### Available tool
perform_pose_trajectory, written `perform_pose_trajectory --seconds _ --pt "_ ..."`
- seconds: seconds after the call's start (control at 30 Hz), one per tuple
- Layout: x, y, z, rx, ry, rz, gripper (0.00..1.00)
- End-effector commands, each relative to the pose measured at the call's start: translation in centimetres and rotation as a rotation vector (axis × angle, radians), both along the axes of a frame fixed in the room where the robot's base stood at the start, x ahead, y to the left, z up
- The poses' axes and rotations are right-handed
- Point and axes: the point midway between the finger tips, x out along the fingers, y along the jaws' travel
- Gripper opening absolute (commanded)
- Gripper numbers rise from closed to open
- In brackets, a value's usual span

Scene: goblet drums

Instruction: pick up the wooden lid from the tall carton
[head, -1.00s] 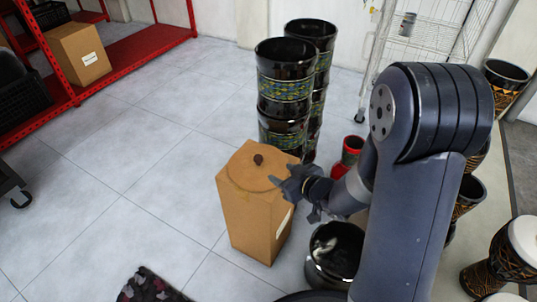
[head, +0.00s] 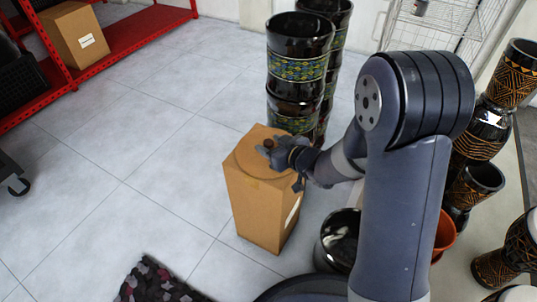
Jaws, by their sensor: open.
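The tall carton (head: 262,207) stands upright on the tiled floor in the middle of the head view. The round wooden lid (head: 249,161) lies flat on its top, close in colour to the cardboard, with a small dark knob (head: 268,143) at its middle. My gripper (head: 268,151) is over the right half of the lid, with its fingertips at the knob. The fingers are apart. They hide part of the lid's right side. I cannot tell whether they touch the knob.
Tall black drums with patterned bands (head: 297,70) stand close behind the carton. A black glossy pot (head: 340,240) is at its right. Goblet drums (head: 490,140) crowd the right side. A dark shaggy mat (head: 158,284) lies in front.

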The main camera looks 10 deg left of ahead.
Motion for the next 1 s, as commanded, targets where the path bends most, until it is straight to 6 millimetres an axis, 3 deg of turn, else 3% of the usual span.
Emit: perform_pose_trajectory --seconds 0.13,0.37,1.0 --pt "0.87 1.01 -0.56 0.000 -0.001 0.000 0.49" --pt "0.96 1.08 -0.49 0.000 0.000 0.000 0.49" --pt "0.94 1.04 -0.50 -0.001 -0.001 -0.001 0.00"
